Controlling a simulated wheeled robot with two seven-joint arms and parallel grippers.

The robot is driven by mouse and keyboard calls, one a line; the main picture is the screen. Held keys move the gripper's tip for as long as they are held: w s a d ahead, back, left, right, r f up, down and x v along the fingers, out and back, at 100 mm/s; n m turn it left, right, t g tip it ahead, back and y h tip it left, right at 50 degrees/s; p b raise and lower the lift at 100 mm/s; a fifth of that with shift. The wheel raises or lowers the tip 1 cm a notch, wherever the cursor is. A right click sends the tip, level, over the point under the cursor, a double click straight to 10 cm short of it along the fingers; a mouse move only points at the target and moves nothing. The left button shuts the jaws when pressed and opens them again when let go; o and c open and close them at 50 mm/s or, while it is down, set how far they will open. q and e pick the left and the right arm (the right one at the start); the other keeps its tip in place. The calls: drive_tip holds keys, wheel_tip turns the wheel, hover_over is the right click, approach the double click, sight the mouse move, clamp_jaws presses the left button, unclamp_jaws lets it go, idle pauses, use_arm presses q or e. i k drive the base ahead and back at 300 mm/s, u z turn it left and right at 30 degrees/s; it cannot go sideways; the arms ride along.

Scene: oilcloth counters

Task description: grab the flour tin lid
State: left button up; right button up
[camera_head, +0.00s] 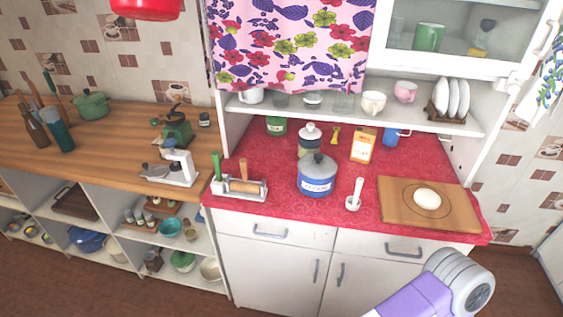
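A blue tin (317,181) with a pale label stands upright on the red oilcloth counter (270,205). Its label is too small to read for sure, but it is the likeliest flour tin. A grey lid (319,161) with a dark knob sits on top of it. Part of one of my arms, purple and grey, shows at the bottom right, well in front of the counter and apart from the tin. Neither of my grippers is in view.
A jar with a white lid (310,139) stands behind the blue tin. A wooden board (456,204) with dough lies further right. A shelf (270,107) overhangs the back.

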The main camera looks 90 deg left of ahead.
sight(313, 165)
drive_tip(key=u, duration=5.2)
drive_tip(key=i, duration=1.55)
drive_tip(key=z, duration=2.85)
